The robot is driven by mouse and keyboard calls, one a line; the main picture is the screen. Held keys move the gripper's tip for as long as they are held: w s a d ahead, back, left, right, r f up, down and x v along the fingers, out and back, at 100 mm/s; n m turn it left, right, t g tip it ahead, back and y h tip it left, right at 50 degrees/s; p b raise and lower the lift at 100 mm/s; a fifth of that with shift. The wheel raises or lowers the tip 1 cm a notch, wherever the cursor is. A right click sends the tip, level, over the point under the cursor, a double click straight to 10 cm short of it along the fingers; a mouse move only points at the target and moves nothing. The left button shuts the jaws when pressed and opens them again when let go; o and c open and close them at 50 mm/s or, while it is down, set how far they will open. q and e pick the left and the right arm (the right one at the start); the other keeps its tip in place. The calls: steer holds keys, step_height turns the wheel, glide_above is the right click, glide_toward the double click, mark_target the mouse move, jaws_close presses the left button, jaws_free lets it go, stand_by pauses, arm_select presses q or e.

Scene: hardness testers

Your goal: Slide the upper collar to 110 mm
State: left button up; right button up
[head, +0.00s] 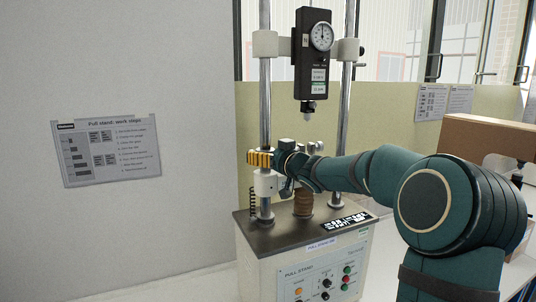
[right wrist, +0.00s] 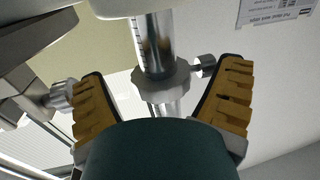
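The pull stand (head: 300,265) has two steel columns. In the right wrist view a light ring collar (right wrist: 160,82) with a knurled side screw (right wrist: 205,66) sits around a graduated column (right wrist: 152,35). My right gripper (head: 261,159) is at the left column, above a white block (head: 266,183). Its yellow-padded fingers are spread on either side of the collar, with visible gaps, and it is empty. The side screw lies close to one fingertip; I cannot tell if they touch. The gripper hides the collar in the head view, and the scale reading is too small to tell. My left gripper is not in view.
A black dial gauge (head: 314,55) hangs between the columns from white clamps (head: 265,44). A brown cylinder (head: 303,203) stands on the base, right of the left column. A cardboard box (head: 490,135) is at the right. A work-steps sheet (head: 108,150) hangs on the wall.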

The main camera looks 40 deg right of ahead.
steer(key=s+a, duration=0.1)
steer(key=s, duration=1.1)
steer(key=shift+a, duration=0.25)
